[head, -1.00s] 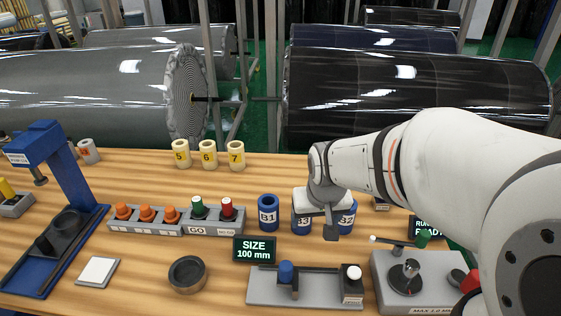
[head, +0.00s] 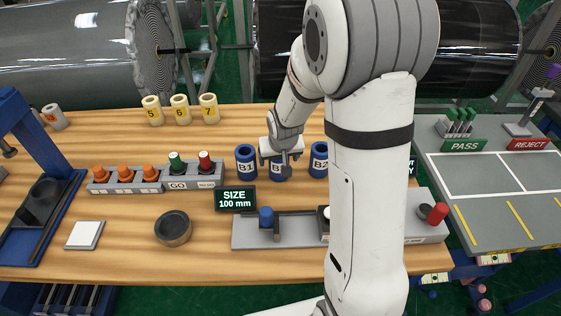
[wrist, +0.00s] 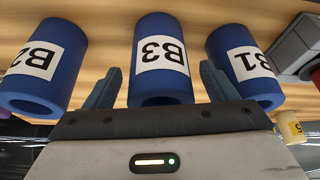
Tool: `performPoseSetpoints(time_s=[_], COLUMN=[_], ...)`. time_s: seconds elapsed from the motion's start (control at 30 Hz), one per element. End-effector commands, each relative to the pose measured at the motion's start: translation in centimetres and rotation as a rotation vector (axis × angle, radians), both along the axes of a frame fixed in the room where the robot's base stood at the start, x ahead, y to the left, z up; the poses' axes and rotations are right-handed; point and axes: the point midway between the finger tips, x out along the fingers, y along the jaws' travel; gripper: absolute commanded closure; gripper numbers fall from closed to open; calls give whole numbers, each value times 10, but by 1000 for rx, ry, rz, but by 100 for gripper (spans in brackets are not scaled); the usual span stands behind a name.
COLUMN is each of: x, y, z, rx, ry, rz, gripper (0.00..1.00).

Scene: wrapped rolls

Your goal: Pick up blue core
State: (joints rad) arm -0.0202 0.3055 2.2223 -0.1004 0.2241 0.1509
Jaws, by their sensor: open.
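Three blue cores with white labels stand in a row on the wooden table. B1 (head: 246,160) is on the left, B3 (head: 279,174) in the middle and B2 (head: 319,157) on the right. My gripper (head: 283,158) is at B3 and hides part of it. In the wrist view the order is reversed: B2 (wrist: 42,62), B3 (wrist: 160,62), B1 (wrist: 243,65). There my gripper (wrist: 160,88) is open, with one finger on each side of B3's near end. I cannot tell whether the fingers touch it.
The orange, green and red plug rack (head: 155,178) is left of B1. Cream cores (head: 180,108) stand behind it. The size display (head: 235,199) and grey fixture (head: 290,238) are in front. A grey PASS/REJECT table (head: 490,190) is at right.

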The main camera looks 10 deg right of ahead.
Motion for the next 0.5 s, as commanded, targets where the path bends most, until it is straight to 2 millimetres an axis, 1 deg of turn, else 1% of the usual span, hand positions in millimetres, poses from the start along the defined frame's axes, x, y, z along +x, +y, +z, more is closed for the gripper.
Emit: performPoseSetpoints(time_s=[0.03, 0.13, 0.4, 0.43, 0.5], x=[3, 6, 7, 7, 7], y=[0, 0, 0, 0, 0], z=[-6, -13, -15, -16, -15], rx=[0, 0, 0, 0, 0], ry=[2, 1, -2, -2, -2], rz=[-1, -1, 0, 0, 0], gripper=[21, 21, 21, 22, 28])
